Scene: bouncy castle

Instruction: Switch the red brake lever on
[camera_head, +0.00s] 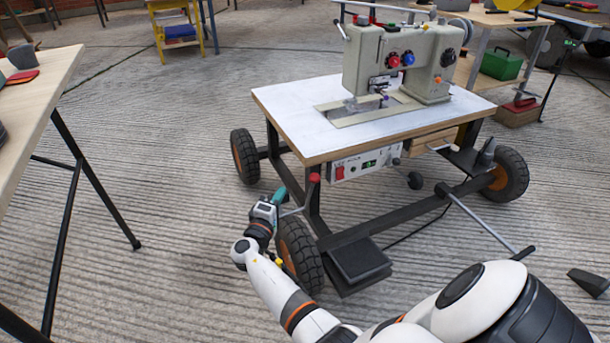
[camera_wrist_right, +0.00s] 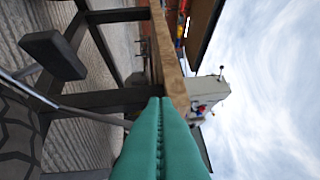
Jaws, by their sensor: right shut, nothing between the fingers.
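The brake lever has a red knob (camera_head: 314,178) at the table's near left corner, just above the near wheel. A thin grey rod runs from near the wheel up toward the knob. My right gripper (camera_head: 279,196) has teal fingers and is shut and empty. It is left of the red knob and slightly lower, above the wheel. In the right wrist view the shut teal fingers (camera_wrist_right: 160,135) fill the lower middle. A grey rod (camera_wrist_right: 92,116) runs in behind them; the red knob is not visible there. I cannot tell whether the fingers touch the rod. My left gripper is not in view.
The wheeled table (camera_head: 285,105) carries a sewing machine (camera_head: 425,65). A control box with a red switch (camera_head: 340,172) hangs under its edge. The near wheel (camera_head: 300,255) and a black pedal (camera_head: 357,262) are close to my right arm. Another table (camera_head: 40,95) stands left; floor between is clear.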

